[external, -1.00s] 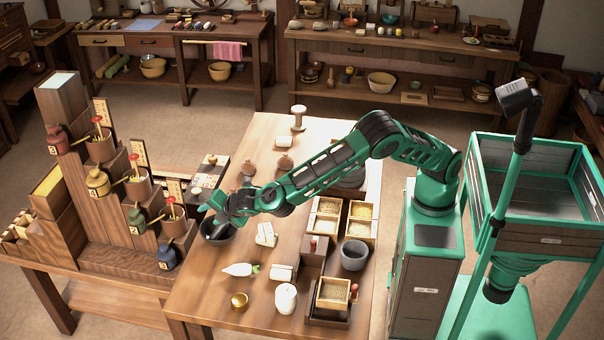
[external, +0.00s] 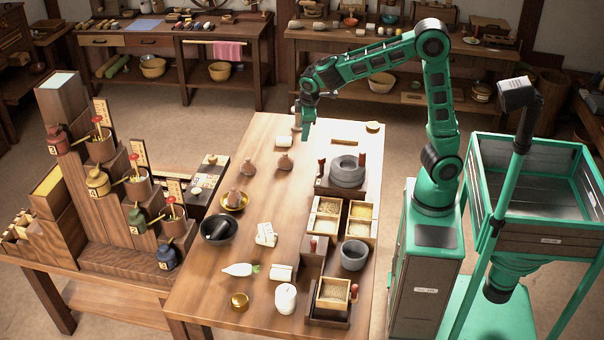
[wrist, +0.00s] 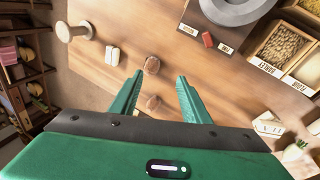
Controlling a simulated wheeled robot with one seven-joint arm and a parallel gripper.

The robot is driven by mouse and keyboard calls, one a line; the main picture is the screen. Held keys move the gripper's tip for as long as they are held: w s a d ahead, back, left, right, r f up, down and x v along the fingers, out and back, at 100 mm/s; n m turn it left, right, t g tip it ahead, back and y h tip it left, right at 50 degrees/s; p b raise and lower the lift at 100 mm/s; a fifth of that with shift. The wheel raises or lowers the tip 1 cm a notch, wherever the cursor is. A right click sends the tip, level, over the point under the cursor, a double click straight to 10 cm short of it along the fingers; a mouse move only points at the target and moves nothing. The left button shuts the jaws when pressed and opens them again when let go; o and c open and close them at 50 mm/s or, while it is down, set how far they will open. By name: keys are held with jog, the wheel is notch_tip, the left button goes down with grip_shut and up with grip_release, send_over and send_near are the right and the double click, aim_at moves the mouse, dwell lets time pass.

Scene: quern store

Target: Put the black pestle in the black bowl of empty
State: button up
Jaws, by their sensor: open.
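The black bowl (external: 222,241) stands on the table near its left edge in the external view. The black pestle (external: 216,230) lies slanted inside it, one end towards the rim; I see nothing else in the bowl. My gripper (external: 306,132) is far from the bowl, raised over the far end of the table, pointing down. In the wrist view my gripper (wrist: 158,77) has its two fingers spread apart with nothing held between them. Neither the bowl nor the pestle shows in the wrist view.
A brass dish (external: 235,208) with a brown jar stands just behind the bowl. A stone quern (external: 347,172), grain boxes (external: 326,225) and a grey mortar (external: 354,256) line the table's right side. A pale spool (wrist: 72,32) stands near my gripper.

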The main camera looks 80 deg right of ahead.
jog(key=s+d+m+g+y, duration=0.1)
jog(key=s+d+m, duration=0.15)
jog(key=s, duration=0.55)
jog(key=s+d+m+y, duration=0.1)
jog(key=s+d+m, duration=0.15)
jog(key=s, duration=0.65)
jog(key=s+a+f+m+y, duration=0.1)
jog(key=s+m, duration=0.3)
jog(key=s, duration=1.2)
jog(key=shift+s+a+f+g+y, duration=0.3)
jog(key=shift+s+a+f+g, duration=0.05)
jog(key=shift+s+f+g, duration=0.05)
